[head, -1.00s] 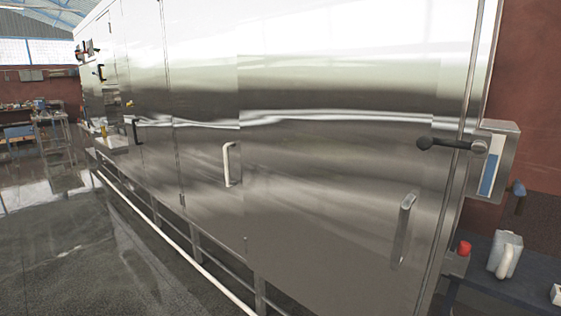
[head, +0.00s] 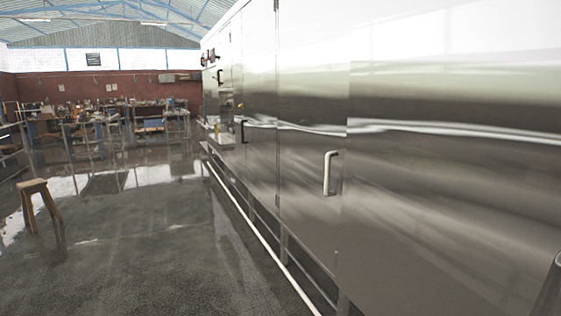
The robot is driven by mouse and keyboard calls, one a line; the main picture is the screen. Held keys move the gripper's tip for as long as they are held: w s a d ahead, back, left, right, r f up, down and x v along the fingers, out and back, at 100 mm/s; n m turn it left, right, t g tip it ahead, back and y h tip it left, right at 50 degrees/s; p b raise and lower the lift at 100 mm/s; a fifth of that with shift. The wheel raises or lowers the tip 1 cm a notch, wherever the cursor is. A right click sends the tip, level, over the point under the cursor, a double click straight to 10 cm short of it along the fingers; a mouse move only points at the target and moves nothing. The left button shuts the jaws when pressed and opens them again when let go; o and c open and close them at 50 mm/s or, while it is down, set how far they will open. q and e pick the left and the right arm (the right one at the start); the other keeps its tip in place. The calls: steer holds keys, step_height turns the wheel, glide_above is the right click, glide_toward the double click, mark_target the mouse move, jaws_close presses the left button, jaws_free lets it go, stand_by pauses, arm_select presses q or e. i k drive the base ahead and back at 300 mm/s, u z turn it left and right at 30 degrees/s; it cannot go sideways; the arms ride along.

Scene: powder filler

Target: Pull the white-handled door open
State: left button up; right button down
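The white handle (head: 327,173) is a vertical bar on a shiny steel door (head: 305,215), right of the middle in the head view. The door looks shut, flush with the panels beside it. A black handle (head: 243,131) is on a panel farther along the same steel cabinet. Part of a grey handle (head: 548,290) shows at the lower right edge. Neither of my grippers is in view.
The steel cabinet fills the right side, with a white rail (head: 262,235) low along its front. The dark, glossy floor (head: 130,250) to the left is open. A wooden stool (head: 34,188) stands at far left, and cluttered workbenches (head: 120,125) stand at the back.

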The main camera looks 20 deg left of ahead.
mark_target(314, 36)
steer(key=u, duration=0.4)
steer(key=i, duration=1.4)
steer(key=z, duration=0.65)
